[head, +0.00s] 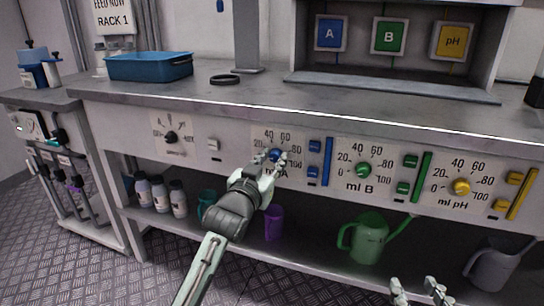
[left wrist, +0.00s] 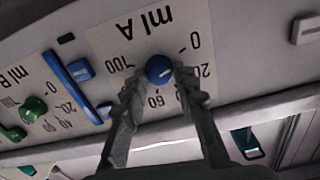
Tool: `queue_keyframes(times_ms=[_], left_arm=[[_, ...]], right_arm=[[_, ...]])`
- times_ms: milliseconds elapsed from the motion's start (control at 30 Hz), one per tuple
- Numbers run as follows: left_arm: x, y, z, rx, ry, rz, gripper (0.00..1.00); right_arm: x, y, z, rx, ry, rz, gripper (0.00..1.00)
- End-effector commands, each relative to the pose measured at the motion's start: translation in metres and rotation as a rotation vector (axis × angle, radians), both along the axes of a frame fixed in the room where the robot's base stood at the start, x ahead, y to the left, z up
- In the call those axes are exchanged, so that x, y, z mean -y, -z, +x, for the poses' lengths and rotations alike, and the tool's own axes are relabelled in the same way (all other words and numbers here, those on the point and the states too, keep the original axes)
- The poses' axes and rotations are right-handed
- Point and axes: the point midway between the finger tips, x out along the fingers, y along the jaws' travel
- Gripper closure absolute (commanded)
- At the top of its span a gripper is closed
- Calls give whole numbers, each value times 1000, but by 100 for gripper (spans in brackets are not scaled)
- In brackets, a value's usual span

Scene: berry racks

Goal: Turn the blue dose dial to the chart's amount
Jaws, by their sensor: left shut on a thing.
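The blue dose dial (head: 275,155) is on the front panel marked ml A, ringed by a printed scale. My left gripper (head: 270,158) is at it, with its fingers shut on the knob. In the left wrist view the blue dial (left wrist: 159,69) sits between the two fingertips (left wrist: 160,78), and the scale appears upside down. A pale line crosses the knob's face; I cannot tell which number it marks. A chart headed FEED NOW, RACK 1 (head: 114,18) hangs at the upper left; no amount is readable. My right gripper (head: 418,290) is at the bottom edge, fingers apart and empty.
A green dial (head: 363,170) and a yellow dial (head: 462,187) sit further right on the panel. Blue buttons (head: 314,146) and a blue bar (head: 327,161) are just right of the blue dial. A green watering can (head: 367,240) stands below.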

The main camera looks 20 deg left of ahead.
Motion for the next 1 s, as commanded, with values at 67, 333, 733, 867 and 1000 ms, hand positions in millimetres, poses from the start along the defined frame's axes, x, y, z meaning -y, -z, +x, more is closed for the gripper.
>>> queue_keyframes(times_ms=[67, 333, 733, 867, 1000], left_arm=[[0, -3, 0, -2, 0, 41, 100], [0, -3, 0, 4, 0, 208, 100], [1, -2, 0, 14, 0, 431, 100], [2, -2, 0, 16, 0, 496, 100], [2, -2, 0, 20, 1, 573, 100]], right_arm=[[15, 19, -4, -110, 27, -51, 60], [86, 97, -53, -568, 151, -227, 60], [159, 143, -145, -1051, 299, -359, 60], [158, 157, -138, -1055, 290, -354, 60], [157, 173, -133, -1062, 281, -349, 60]])
